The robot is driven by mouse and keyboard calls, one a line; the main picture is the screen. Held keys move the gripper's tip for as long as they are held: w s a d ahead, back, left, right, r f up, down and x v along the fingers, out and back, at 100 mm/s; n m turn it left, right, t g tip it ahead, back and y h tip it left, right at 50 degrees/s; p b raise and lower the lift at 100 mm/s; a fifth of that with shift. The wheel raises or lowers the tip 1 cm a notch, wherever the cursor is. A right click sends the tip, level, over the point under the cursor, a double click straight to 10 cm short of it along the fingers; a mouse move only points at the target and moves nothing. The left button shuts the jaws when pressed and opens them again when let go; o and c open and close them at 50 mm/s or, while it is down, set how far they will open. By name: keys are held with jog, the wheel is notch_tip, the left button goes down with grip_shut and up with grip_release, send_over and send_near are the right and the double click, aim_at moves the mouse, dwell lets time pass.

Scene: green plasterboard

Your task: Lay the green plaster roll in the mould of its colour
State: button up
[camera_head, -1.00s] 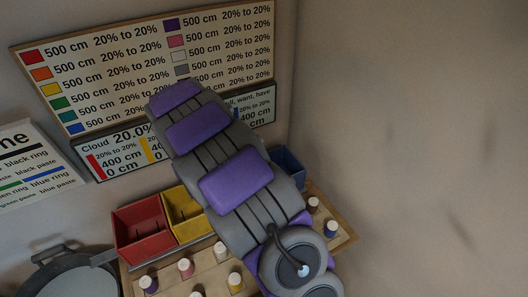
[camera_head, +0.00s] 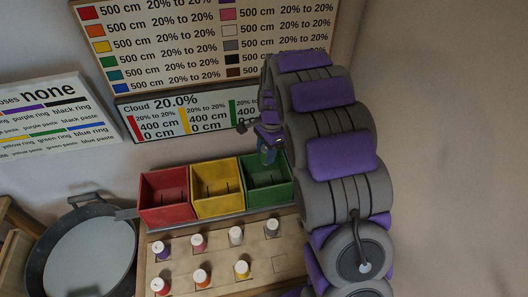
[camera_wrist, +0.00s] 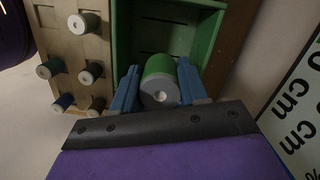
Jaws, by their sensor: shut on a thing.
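The green plaster roll (camera_wrist: 160,65), with a pale grey end, is held between the blue fingers of my gripper (camera_wrist: 158,72). The green mould (camera_wrist: 122,42) lies just beyond and under it in the wrist view. In the head view the green mould (camera_head: 266,201) is the rightmost of three open boxes. My gripper (camera_head: 267,150) points down over its back part there. The roll is hard to make out in the head view. I cannot tell whether its lower end is inside the mould's walls.
The yellow box (camera_head: 218,206) and red box (camera_head: 165,214) stand left of the green one. A wooden rack (camera_head: 220,270) in front holds several upright rolls, with bare spots at its right. A large pan (camera_head: 83,262) sits at the left. Signs (camera_head: 190,112) hang on the wall behind.

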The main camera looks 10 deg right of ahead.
aim_at(262, 162)
jog(key=shift+d, duration=0.3)
jog(key=shift+d+f, duration=0.1)
jog(key=shift+f, duration=0.15)
jog(key=f+b, duration=0.1)
jog(key=a+f+b, duration=0.1)
jog(key=f, duration=0.1)
jog(key=a+f+b, duration=0.1)
jog(key=f, duration=0.1)
jog(key=shift+a+b, duration=0.2)
jog(key=shift+b, duration=0.15)
jog(key=shift+d+f, duration=0.15)
jog(key=shift+f, duration=0.1)
jog(key=shift+d, duration=0.8)
jog(key=o, duration=1.2)
jog(key=shift+a, duration=0.75)
jog(key=shift+d+r, duration=0.25)
jog(key=shift+d, duration=0.15)
jog(key=r+p, duration=0.1)
jog(key=r, duration=0.4)
jog(key=r+p, duration=0.1)
jog(key=r, duration=0.4)
jog(key=w+d+r+p, duration=0.1)
jog(key=r, duration=0.4)
jog(key=shift+r, duration=0.25)
jog(key=shift+s+d+r, duration=0.1)
jog(key=shift+d+r, duration=0.1)
jog(key=shift+r, duration=0.4)
jog(key=shift+a, duration=0.25)
